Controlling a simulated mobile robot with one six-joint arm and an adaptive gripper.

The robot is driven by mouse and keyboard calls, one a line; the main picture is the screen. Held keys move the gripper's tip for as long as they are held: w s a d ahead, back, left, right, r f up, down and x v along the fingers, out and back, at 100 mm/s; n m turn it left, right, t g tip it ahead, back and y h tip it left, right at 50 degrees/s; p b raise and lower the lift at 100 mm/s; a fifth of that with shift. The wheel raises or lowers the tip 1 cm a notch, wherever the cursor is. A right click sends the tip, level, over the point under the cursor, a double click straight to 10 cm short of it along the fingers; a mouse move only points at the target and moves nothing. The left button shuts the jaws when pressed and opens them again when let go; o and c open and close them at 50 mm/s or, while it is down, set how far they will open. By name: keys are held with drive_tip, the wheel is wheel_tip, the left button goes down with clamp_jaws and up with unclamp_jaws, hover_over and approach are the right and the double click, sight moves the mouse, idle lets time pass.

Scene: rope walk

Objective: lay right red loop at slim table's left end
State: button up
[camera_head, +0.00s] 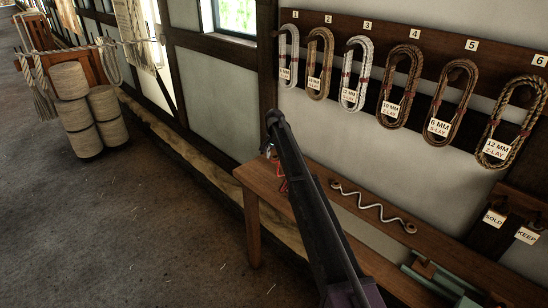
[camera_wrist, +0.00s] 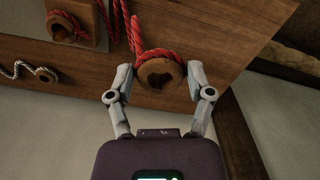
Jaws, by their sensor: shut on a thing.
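In the wrist view my gripper (camera_wrist: 160,83) has its two fingers against either side of a red rope loop (camera_wrist: 157,54) with a round wooden eye in it. I take this as the right red loop. A second red loop (camera_wrist: 63,22) with a wooden eye lies to its left, on a small wooden piece. The slim table (camera_wrist: 195,25) is behind the held loop; whether they touch I cannot tell. In the head view the slim table (camera_head: 258,180) stands along the wall.
Teal pieces (camera_head: 440,280) lie nearer. Labelled rope coils (camera_head: 403,88) hang on a wall rack above. Rope spools (camera_head: 85,110) stand at the far left. The floor between is clear.

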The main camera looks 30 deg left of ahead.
sight(274, 183)
drive_tip(key=shift+f+b, duration=5.95)
drive_tip(key=shift+f, duration=0.15)
drive_tip(key=o, duration=0.8)
drive_tip(key=shift+s, duration=0.15)
